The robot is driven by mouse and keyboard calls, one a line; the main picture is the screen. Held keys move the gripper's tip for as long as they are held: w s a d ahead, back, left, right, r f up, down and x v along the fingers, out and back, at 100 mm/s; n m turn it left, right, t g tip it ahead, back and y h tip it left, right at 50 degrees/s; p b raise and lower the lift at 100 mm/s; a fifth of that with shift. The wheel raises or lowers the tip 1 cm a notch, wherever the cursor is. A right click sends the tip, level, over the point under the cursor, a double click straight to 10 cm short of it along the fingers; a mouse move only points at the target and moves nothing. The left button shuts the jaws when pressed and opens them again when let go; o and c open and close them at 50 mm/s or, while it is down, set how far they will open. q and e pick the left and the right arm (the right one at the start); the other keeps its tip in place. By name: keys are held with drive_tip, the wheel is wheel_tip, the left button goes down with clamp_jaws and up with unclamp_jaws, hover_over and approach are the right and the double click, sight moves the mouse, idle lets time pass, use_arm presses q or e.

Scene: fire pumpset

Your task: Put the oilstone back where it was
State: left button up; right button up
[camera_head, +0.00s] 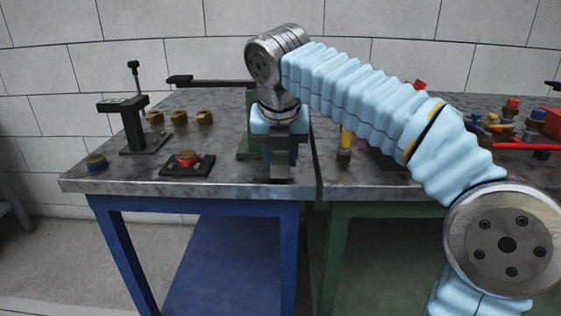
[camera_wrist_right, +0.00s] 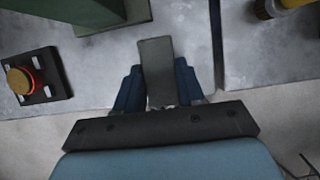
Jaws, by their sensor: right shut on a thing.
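The oilstone (camera_wrist_right: 157,65) is a plain dark grey rectangular block. My right gripper (camera_wrist_right: 158,92) is shut on it, with a blue finger on each side. In the head view the right gripper (camera_head: 280,158) points down over the front right part of the blue-legged bench (camera_head: 225,180), near the gap between the two benches. The lower end of the oilstone (camera_head: 280,172) shows beneath the fingers there. I cannot tell whether it touches the bench top. My left gripper is not in view.
A green stand (camera_head: 246,140) is just behind the gripper. A black plate with a red and brass part (camera_head: 187,160) lies to its left. A black stand (camera_head: 133,125) and brass fittings (camera_head: 180,117) stand farther left. The green-legged bench (camera_head: 375,182) adjoins at right, holding several coloured tools.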

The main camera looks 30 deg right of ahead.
drive_tip(key=shift+f, duration=0.25)
drive_tip(key=shift+f, duration=0.2)
drive_tip(key=o, duration=1)
drive_tip(key=p+v, duration=0.3)
drive_tip(key=v, duration=0.9)
drive_tip(key=shift+w+r+p, duration=0.1)
drive_tip(key=shift+r+p, duration=0.15)
drive_tip(key=shift+p, duration=0.15)
